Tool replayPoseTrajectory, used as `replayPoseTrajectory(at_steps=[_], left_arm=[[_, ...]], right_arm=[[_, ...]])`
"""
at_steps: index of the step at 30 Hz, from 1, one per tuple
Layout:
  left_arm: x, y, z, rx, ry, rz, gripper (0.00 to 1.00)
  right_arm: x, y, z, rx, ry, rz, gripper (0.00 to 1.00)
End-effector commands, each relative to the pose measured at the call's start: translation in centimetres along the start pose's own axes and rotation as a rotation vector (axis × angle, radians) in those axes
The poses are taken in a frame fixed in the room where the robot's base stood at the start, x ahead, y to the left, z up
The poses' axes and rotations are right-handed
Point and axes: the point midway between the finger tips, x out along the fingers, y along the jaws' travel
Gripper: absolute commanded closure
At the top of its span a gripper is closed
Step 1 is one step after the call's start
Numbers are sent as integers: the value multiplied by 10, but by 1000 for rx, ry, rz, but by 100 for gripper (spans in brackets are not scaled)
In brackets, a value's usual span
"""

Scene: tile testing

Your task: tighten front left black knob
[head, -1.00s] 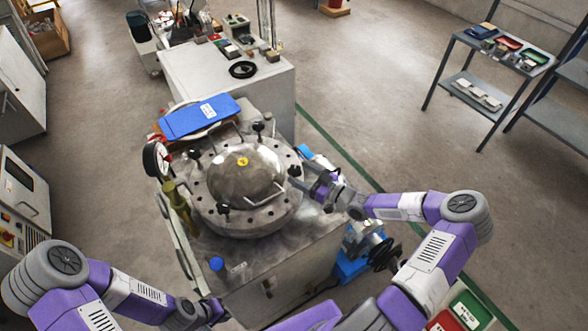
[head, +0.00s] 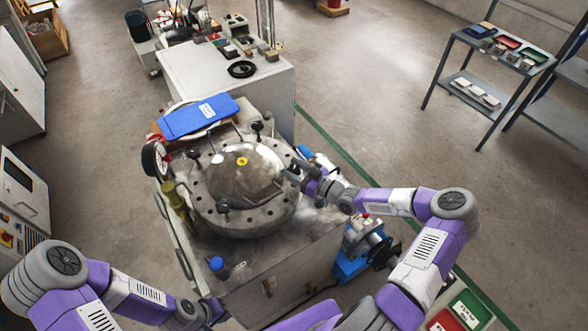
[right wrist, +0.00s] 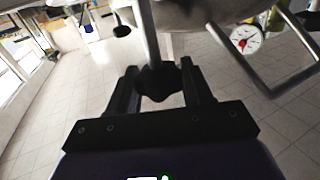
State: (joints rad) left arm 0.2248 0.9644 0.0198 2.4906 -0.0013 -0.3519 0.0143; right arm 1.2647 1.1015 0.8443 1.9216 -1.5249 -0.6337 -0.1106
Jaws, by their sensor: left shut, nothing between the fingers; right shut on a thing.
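The round metal vessel (head: 240,172) with a domed lid and a ring of bolt holes stands on a bench. A black knob (head: 223,205) sits at the front left of its rim. Other black knobs are at the back (head: 257,127) and left (head: 195,153). My right gripper (head: 291,171) is at the right side of the rim. In the right wrist view its fingers are closed around a black knob (right wrist: 158,82) on a metal rod; in the head view the gripper mostly hides that knob. My left gripper (head: 216,309) is low at the bench front, shut and empty, partly seen.
A blue case (head: 200,117) lies behind the vessel, and a pressure gauge (head: 154,158) stands at its left. Bent metal handles rise from the lid. A blue pump (head: 352,268) stands at the right.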

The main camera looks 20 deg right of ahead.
Motion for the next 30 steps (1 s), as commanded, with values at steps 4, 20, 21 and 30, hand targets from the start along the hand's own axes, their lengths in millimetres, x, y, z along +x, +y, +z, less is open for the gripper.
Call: replayPoseTrajectory(at_steps=[4,20,21,30], left_arm=[[-2,1,0,0,0,0,100],[-33,12,2,0,0,0,100],[-36,13,2,0,0,0,100],[-51,19,2,0,0,0,100]], right_arm=[[0,0,0,2,-1,15,81],[0,-3,-2,5,-4,271,81],[0,-3,-2,5,-4,298,81],[1,-2,-1,2,-4,510,81]])
